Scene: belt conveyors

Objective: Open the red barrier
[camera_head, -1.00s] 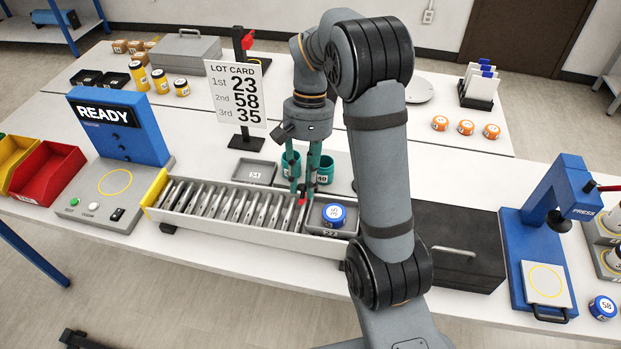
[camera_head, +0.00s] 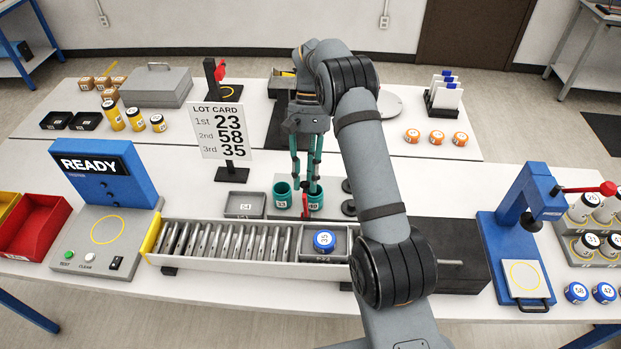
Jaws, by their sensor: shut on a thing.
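The red barrier (camera_head: 306,206) stands upright at the back edge of the roller conveyor (camera_head: 220,266), where the rollers meet a small end bay (camera_head: 342,233). My gripper (camera_head: 305,188) points down from above with its teal fingers at the barrier's top, shut on it. The exact contact is small and hard to make out. A blue can (camera_head: 324,240) marked 35 sits in the end bay, just in front of and right of the barrier. The rollers left of it are empty.
A lot card (camera_head: 221,131) reading 23, 58, 35 stands left. A blue READY tester (camera_head: 105,175) is at left, a blue press (camera_head: 530,200) at right, with blue cans (camera_head: 576,292) nearby.

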